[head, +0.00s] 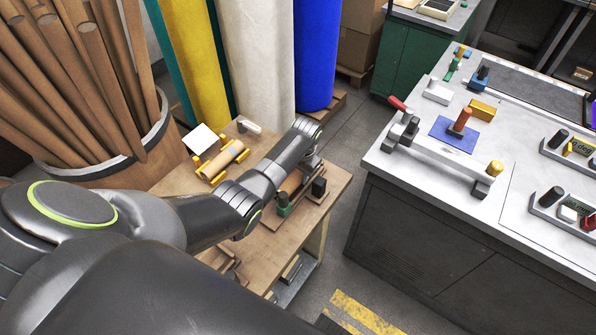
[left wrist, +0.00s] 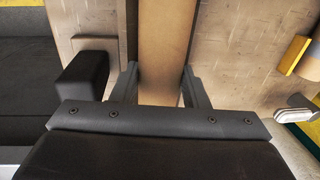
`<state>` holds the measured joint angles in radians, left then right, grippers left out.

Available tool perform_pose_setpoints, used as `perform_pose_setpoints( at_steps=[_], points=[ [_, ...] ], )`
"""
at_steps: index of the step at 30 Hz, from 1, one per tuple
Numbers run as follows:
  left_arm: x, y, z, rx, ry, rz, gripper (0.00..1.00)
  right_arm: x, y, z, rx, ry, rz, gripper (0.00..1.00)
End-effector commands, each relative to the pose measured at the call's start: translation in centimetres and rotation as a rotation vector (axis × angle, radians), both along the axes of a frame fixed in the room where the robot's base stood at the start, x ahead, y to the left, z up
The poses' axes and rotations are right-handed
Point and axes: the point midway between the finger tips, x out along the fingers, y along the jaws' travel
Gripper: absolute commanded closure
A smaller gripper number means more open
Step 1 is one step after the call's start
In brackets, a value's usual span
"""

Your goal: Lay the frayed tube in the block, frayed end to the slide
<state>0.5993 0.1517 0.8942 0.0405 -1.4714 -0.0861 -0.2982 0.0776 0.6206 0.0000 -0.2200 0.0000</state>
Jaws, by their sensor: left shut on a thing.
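My left gripper (head: 301,171) is over the wooden bench, its jaws shut on a brown cardboard tube (head: 290,183). In the left wrist view the tube (left wrist: 165,50) runs between the two fingers (left wrist: 160,88). A wooden base with a green-topped post (head: 283,204) and a black post (head: 319,187) is close by the held tube; a black block (left wrist: 84,76) shows left of the fingers in the wrist view. Whether the tube rests on the base or hangs above it, I cannot tell. Its ends are hidden or cut off, and no fraying shows.
Another tube (head: 222,160) lies in yellow holders (head: 207,171) on the bench, beside a white card (head: 201,139). Felt rolls (head: 265,60) and a bin of tubes (head: 90,70) stand behind. A grey-topped workbench (head: 400,158) is at right, across a clear floor gap.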

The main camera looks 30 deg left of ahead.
Motion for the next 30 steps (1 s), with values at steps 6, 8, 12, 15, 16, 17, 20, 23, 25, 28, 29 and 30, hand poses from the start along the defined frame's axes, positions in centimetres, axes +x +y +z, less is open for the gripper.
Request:
perform_pose_setpoints(
  at_steps=[6, 8, 12, 15, 16, 17, 20, 23, 25, 28, 29, 30],
  points=[
    [0.03, -0.01, 0.08, 0.000, -0.001, 0.000, 0.96, -0.20, -0.15, 0.06, -0.002, 0.003, 0.000, 0.64],
    [0.03, -0.01, 0.06, 0.000, -0.001, 0.000, 0.96, -0.25, -0.19, 0.05, -0.003, 0.003, 0.000, 0.64],
    [0.03, 0.00, -0.09, 0.000, -0.001, 0.000, 0.96, -0.26, -0.29, -0.03, -0.004, 0.003, 0.000, 0.64],
    [0.03, -0.01, -0.24, 0.000, -0.001, 0.000, 0.96, -0.26, -0.31, -0.11, -0.004, 0.003, 0.000, 0.64],
    [0.03, -0.01, -0.29, 0.000, -0.001, 0.000, 0.96, -0.26, -0.31, -0.13, -0.004, 0.003, 0.000, 0.64],
    [0.03, -0.01, -0.33, 0.000, -0.001, 0.000, 0.96, -0.26, -0.31, -0.15, -0.004, 0.003, 0.000, 0.64],
    [0.03, -0.02, -0.37, 0.000, -0.001, 0.000, 0.96, -0.27, -0.31, -0.15, -0.004, 0.003, 0.000, 0.64],
    [0.01, -0.02, -0.39, 0.000, 0.000, 0.000, 0.96, -0.27, -0.31, -0.15, -0.004, 0.003, 0.000, 0.64],
    [-0.01, -0.02, -0.41, 0.000, 0.000, 0.000, 0.52, -0.27, -0.30, -0.15, -0.004, 0.003, 0.000, 0.64],
    [-0.04, -0.05, -0.44, -0.001, 0.001, 0.000, 0.38, -0.27, -0.30, -0.15, -0.004, 0.003, 0.000, 0.64],
    [-0.05, -0.06, -0.45, -0.002, 0.001, 0.000, 0.34, -0.27, -0.30, -0.15, -0.004, 0.003, 0.000, 0.64],
    [-0.07, -0.07, -0.47, -0.002, 0.001, 0.000, 0.34, -0.27, -0.29, -0.16, -0.004, 0.003, 0.000, 0.64]
  ],
)
